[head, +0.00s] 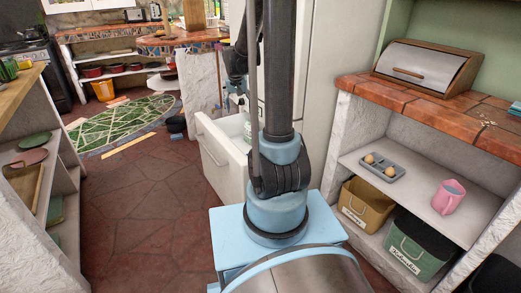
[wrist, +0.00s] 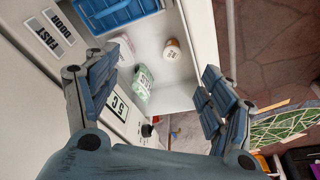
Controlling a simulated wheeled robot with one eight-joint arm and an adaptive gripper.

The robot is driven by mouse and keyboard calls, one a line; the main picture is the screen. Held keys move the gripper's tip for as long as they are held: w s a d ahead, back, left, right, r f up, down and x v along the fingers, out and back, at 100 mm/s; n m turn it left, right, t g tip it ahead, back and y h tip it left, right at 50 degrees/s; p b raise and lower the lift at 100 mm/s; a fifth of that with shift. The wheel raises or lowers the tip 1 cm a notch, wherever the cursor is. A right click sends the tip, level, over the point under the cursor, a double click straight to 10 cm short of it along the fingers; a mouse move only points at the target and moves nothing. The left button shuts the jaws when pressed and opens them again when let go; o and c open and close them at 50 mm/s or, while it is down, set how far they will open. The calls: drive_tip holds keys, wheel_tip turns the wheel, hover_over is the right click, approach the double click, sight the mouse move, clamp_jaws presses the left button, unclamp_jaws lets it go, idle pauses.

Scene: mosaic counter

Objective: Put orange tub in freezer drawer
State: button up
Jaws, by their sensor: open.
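A small orange-brown tub (wrist: 172,48) with a pale label sits inside the white open drawer (wrist: 190,22) in the wrist view. A green-and-white container (wrist: 143,82) and a pale tub (wrist: 121,50) are near it, and a blue basket (wrist: 115,12) is at the top. My gripper (wrist: 167,66) is open and empty above the drawer, its fingers spread to either side of the containers. In the head view the open drawer (head: 222,160) projects from the white fridge (head: 330,60), and my arm partly hides it; the orange tub cannot be made out there.
A tiled counter (head: 440,105) with a bread box (head: 425,65) stands at the right, with a pink mug (head: 448,196) and bins below. A shelf unit (head: 60,150) is at the left. The stone floor (head: 150,200) between is clear.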

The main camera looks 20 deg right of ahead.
drive_tip(key=s+r+n, duration=0.2)
drive_tip(key=s+r, duration=0.2)
drive_tip(key=s, duration=1.4)
drive_tip(key=s+f, duration=0.2)
drive_tip(key=s, duration=0.6)
drive_tip(key=s+d+f+n+y, duration=0.1)
drive_tip(key=s+f, duration=0.2)
drive_tip(key=s, duration=0.5)
drive_tip(key=shift+d, duration=0.15)
drive_tip(key=shift+s, duration=0.15)
drive_tip(key=shift+w+f, duration=0.15)
drive_tip(key=shift+w, duration=0.15)
